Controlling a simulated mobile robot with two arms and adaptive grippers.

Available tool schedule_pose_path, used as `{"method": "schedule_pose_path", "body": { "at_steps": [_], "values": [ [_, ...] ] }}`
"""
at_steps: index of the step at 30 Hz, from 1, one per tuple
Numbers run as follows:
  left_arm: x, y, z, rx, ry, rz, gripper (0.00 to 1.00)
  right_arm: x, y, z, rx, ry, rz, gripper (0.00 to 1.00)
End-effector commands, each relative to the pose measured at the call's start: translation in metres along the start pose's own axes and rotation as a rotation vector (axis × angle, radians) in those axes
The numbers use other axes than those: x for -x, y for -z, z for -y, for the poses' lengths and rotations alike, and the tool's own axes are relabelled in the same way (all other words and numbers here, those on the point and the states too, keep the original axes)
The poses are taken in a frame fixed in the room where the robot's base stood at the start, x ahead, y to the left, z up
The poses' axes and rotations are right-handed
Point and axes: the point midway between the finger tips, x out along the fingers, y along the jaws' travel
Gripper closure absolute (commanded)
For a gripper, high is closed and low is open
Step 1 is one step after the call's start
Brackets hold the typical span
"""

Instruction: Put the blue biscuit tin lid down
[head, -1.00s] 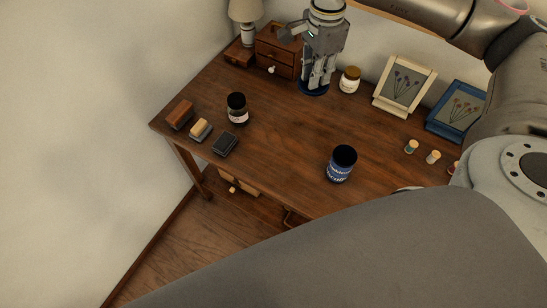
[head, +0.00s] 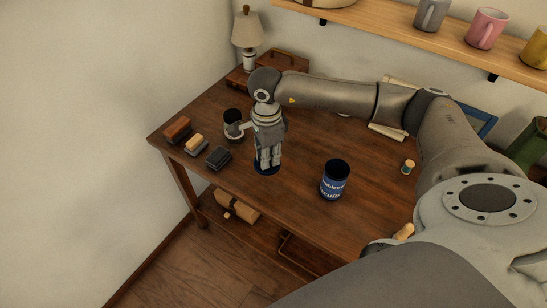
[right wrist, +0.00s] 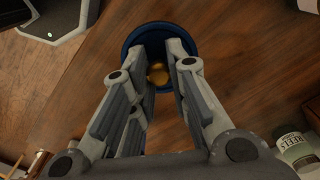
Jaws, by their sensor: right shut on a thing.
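The blue biscuit tin lid (head: 266,171) is a round dark blue disc under my right gripper (head: 267,163). In the right wrist view, the fingers of my right gripper (right wrist: 159,72) are shut on the gold knob of the lid (right wrist: 132,47). The lid is level, at or just above the wooden table; I cannot tell whether it touches. The blue biscuit tin (head: 333,184) stands open and upright to the right of the lid, with white lettering and a dark inside. My left gripper is out of view.
A dark jar (head: 233,124) stands close behind and left of my right gripper. Several brushes or blocks, including a black one (head: 218,158), lie at the table's left. A small spool (head: 408,166) is at the right. The table (head: 295,200) is bare between lid and tin.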

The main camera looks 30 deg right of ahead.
Motion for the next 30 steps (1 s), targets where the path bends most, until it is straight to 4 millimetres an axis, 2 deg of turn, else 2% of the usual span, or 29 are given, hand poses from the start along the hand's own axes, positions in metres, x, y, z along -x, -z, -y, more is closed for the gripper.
{"method": "schedule_pose_path", "body": {
  "at_steps": [1,3,7,17,24,30],
  "values": [
    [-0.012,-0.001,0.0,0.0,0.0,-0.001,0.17,-0.011,0.009,0.011,-0.007,0.002,-0.001,1.0],
    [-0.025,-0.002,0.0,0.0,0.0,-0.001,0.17,-0.027,0.015,0.019,-0.003,0.001,0.0,1.0],
    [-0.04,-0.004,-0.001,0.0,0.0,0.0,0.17,-0.045,0.025,0.033,-0.002,0.002,0.0,1.0],
    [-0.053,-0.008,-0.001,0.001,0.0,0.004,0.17,-0.06,0.035,0.045,0.0,0.001,0.001,1.0],
    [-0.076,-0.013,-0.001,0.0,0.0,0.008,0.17,-0.094,0.039,0.049,0.002,0.0,0.001,1.0],
    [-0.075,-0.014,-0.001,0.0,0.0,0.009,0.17,-0.095,0.039,0.05,0.002,0.002,0.001,1.0]
  ]
}}
